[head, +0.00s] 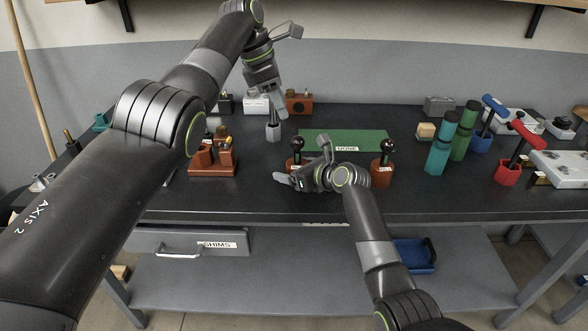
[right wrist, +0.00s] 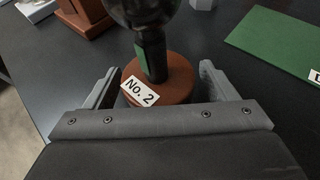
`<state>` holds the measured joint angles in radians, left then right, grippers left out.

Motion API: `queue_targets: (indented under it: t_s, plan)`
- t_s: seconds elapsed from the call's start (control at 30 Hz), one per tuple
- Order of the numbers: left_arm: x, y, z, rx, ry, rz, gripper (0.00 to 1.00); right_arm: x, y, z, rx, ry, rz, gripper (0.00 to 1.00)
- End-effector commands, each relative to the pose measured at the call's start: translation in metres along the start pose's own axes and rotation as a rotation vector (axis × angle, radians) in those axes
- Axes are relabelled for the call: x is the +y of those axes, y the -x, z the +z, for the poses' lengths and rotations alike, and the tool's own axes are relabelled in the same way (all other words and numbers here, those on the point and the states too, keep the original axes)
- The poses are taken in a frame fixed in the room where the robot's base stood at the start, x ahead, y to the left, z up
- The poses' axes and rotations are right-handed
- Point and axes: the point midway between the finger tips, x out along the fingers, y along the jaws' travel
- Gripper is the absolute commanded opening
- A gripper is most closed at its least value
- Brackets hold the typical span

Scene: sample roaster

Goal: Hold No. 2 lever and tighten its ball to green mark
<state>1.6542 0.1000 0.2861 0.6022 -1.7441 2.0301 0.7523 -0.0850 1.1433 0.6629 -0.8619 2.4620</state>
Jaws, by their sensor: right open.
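The No. 2 lever has a round brown base (right wrist: 182,78) labelled "No. 2", a black stem (right wrist: 154,60) with a green patch, and a dark ball (right wrist: 145,8) cut off by the top edge in the right wrist view. In the head view its ball (head: 297,144) shows upright behind my right gripper (head: 290,180), which partly hides the base. My right gripper (right wrist: 158,70) is open, its fingers on either side of the near part of the base.
A similar lever on a brown base (head: 382,174) stands to the right. A green mat (head: 365,138) marked "DONE" lies behind. A brown wooden stand (head: 213,169) is to the left. Teal and green cylinders (head: 438,156) and red and blue-handled tools (head: 507,170) fill the right side.

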Motion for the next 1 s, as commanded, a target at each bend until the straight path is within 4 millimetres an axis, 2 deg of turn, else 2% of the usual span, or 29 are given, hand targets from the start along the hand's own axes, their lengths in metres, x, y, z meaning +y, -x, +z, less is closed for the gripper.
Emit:
queue_targets:
  t_s: [0.4, 0.83, 0.87, 1.0]
  plan:
    - [0.0000, 0.0000, 0.0000, 0.000, 0.000, 0.000, 0.36, 0.0002, -0.0052, 0.0001, 0.000, 0.000, 0.000, 0.79]
    - [0.0000, 0.0000, 0.0000, 0.000, 0.000, 0.000, 0.36, 0.0002, -0.0050, -0.0001, 0.000, 0.000, 0.000, 0.24]
    - [0.0000, 0.0000, 0.0000, 0.000, 0.000, 0.000, 0.36, 0.0002, -0.0050, -0.0001, 0.000, 0.000, 0.000, 0.54]
    - [0.0000, 0.0000, 0.0000, 0.000, 0.000, 0.000, 0.36, 0.0002, -0.0050, -0.0001, 0.000, 0.000, 0.000, 0.73]
